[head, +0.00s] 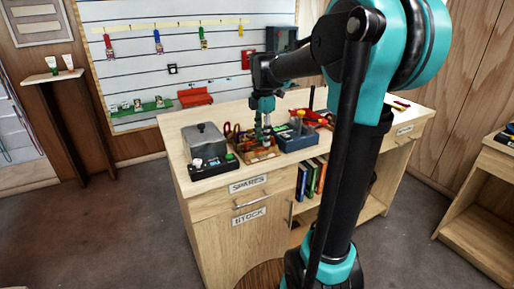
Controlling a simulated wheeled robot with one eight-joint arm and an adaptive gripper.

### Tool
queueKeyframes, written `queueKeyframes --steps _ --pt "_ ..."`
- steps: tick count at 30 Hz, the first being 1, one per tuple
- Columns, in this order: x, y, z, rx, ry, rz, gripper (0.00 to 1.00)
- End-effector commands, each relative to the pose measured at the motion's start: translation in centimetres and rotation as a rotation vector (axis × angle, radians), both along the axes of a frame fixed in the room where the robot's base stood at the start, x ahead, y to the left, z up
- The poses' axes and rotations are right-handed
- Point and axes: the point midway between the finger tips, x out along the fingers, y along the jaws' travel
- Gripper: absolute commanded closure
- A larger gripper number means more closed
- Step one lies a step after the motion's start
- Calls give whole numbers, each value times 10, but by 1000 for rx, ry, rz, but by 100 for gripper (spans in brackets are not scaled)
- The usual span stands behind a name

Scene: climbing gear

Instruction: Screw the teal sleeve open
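My gripper (265,139) points down over a small brown tray (247,161) on the wooden bench, near its front edge. The tray holds small coloured pieces, some green and some orange. The gripper's fingertips are low among or just above these pieces. They are too small to show whether the fingers are open or shut, or touching anything. I cannot make out the teal sleeve for sure; the gripper itself has teal parts and may hide it.
A grey lidded box (205,142) stands left of the tray. A blue bin of tools (297,139) stands close on the right, with red items (318,117) beyond. A slatted wall with hanging gear rises behind.

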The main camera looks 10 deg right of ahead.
Motion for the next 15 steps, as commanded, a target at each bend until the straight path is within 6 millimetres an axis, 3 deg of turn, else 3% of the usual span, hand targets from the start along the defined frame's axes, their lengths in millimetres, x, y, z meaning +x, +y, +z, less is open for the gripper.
queueKeyframes --steps 15 --pt "-2 -1 -7 0 0 0 62"
